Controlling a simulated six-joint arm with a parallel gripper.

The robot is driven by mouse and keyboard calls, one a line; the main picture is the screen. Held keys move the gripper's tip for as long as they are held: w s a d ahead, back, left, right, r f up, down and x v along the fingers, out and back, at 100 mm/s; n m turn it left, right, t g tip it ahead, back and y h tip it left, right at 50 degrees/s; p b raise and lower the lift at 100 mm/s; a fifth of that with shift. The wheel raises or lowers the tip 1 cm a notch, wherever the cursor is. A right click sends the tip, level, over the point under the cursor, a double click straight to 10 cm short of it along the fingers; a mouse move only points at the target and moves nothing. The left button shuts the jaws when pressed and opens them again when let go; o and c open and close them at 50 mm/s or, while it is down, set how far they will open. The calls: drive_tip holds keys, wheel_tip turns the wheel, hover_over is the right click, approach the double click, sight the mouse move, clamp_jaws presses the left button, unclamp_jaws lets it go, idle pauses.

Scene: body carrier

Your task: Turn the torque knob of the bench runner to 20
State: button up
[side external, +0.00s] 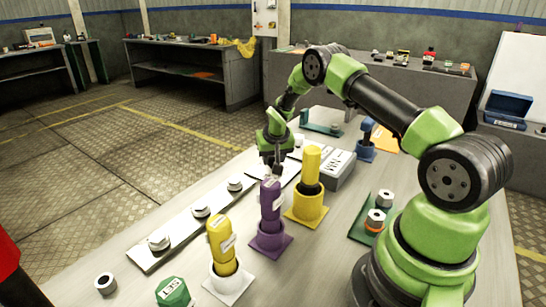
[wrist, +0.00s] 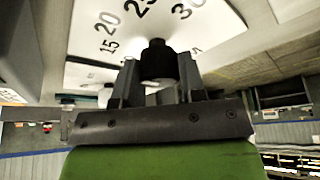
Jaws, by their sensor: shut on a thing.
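In the wrist view a white dial plate (wrist: 215,25) carries printed numbers, with 15, 20, 25 and 30 readable at least in part. A dark round knob (wrist: 157,60) stands out from the plate. My gripper (wrist: 158,82) has one finger on each side of this knob and is shut on it. Which number the knob points at cannot be told. In the side external view my gripper (side external: 275,168) reaches down behind the purple tool, and the knob is hidden there.
A purple tool (side external: 270,207) and a yellow tool (side external: 312,168) stand upright in holders close to my gripper. A grey box (side external: 340,170) lies just right of it. A yellow tool in a white holder (side external: 221,243) and a green cap marked SET (side external: 172,292) stand nearer the front.

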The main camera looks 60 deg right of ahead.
drive_tip(key=shift+m, duration=0.3)
drive_tip(key=o, duration=0.9)
drive_tip(key=v, duration=1)
